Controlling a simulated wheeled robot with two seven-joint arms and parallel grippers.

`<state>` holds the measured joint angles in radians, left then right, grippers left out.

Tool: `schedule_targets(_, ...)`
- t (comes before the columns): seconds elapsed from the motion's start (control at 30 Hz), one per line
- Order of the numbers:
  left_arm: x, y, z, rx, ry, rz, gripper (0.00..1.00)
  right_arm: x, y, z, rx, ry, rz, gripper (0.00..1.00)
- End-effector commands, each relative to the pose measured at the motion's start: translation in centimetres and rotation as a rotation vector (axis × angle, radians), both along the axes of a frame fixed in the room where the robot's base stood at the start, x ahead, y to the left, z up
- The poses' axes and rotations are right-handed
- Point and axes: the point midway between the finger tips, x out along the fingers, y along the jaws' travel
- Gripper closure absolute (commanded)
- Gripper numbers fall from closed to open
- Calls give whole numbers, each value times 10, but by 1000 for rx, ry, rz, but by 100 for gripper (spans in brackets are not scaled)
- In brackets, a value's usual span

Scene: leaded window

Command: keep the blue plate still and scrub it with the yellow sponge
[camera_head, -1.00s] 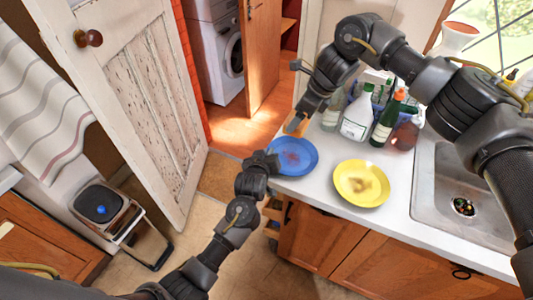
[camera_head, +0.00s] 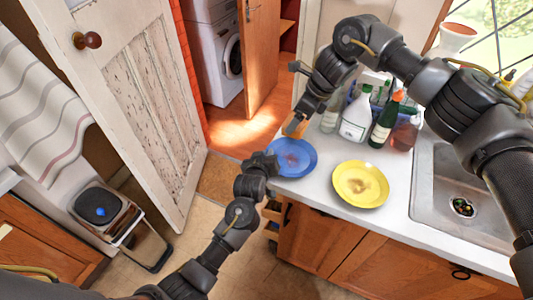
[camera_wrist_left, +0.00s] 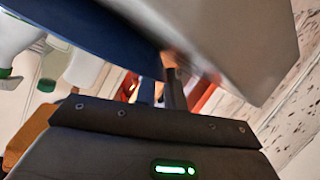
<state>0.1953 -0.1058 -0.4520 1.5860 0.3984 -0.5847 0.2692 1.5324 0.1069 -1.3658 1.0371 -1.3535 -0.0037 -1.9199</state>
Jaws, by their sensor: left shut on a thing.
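The blue plate (camera_head: 298,167) lies at the left end of the white counter, with a faint reddish-brown smear near its middle. My left gripper (camera_head: 266,164) is shut on its left rim. In the left wrist view the plate's blue underside or edge (camera_wrist_left: 95,30) runs up to a blurred grey finger. My right gripper (camera_head: 299,117) is above the far edge of the plate, shut on the orange-yellow sponge (camera_head: 295,127). I cannot tell whether the sponge touches the plate. The right fingertips are small and partly hidden.
A yellow plate (camera_head: 348,190) with a brown smear lies to the right of the blue one. Several bottles, including a white one (camera_head: 355,121) and a green one (camera_head: 383,129), stand behind. A metal sink (camera_head: 426,180) is at the right. The counter's front edge is close to both plates.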

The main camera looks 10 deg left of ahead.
Motion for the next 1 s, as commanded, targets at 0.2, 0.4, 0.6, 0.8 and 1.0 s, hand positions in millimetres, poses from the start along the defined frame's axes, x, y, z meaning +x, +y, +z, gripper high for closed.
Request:
schedule_targets(0.2,-1,0,-2,2,4,0,100,-16,2,-34,5,2,12,40)
schedule_targets(0.4,-1,0,-2,2,4,0,100,-18,6,-65,11,-7,-303,40)
schedule_targets(0.6,-1,0,-2,3,5,-1,100,-9,7,-69,15,-14,-608,40)
schedule_targets(0.8,-1,0,-2,3,5,-1,100,-2,5,-66,16,-16,-770,40)
schedule_targets(1.0,-1,0,-3,3,5,-1,100,-2,4,-68,17,-16,-789,40)
